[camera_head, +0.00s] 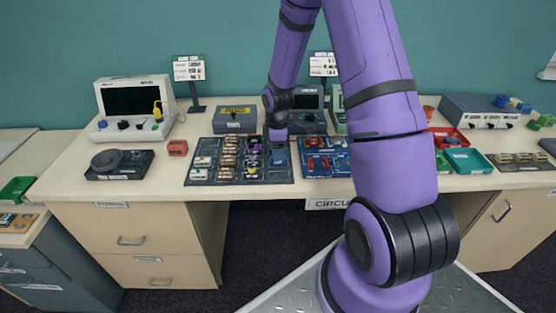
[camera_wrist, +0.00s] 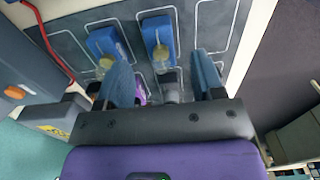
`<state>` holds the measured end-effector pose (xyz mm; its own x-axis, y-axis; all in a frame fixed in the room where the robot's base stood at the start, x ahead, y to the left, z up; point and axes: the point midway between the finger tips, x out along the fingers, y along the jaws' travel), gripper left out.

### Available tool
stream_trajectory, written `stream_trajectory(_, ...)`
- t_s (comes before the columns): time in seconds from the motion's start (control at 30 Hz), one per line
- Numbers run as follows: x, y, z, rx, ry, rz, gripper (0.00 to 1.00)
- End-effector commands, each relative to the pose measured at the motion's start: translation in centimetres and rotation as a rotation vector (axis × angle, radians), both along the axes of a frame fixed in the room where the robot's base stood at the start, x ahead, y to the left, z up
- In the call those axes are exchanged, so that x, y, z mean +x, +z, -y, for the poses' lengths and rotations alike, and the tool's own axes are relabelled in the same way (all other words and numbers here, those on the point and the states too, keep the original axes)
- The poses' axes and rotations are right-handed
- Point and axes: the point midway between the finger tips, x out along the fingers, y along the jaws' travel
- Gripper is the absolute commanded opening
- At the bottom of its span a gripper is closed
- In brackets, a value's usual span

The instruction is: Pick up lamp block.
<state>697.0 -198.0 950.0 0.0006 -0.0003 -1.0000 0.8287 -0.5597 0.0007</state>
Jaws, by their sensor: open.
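Two blue blocks, each with a pale yellowish bulb-like part, lie on the dark outlined board in the wrist view: one blue lamp block (camera_wrist: 157,32) at the middle and another blue lamp block (camera_wrist: 103,42) to its left. My gripper (camera_wrist: 164,78) is open, its two blue-grey fingers apart above the board. The middle block lies just beyond the fingertips, between their lines; the left block is partly hidden behind the left finger. A grey part shows between the fingers. In the head view, my gripper (camera_head: 278,134) is over the right part of the dark board (camera_head: 207,153).
A blue board with parts (camera_head: 328,158) lies to the right of the dark board. A grey box with a yellow label (camera_head: 236,113) and a small dark instrument (camera_head: 306,112) stand behind. Green trays (camera_head: 468,161) are farther right. A red cable (camera_wrist: 48,38) runs at the left in the wrist view.

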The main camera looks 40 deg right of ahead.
Motion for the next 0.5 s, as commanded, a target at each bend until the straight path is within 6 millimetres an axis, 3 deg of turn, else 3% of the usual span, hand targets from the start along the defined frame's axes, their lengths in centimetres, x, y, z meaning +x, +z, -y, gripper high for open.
stream_trajectory(0.2,0.0,-3.1,-0.3,0.001,0.0,-0.003,0.62)
stream_trajectory(0.5,0.0,-4.0,-0.3,0.001,0.0,-0.001,0.62)
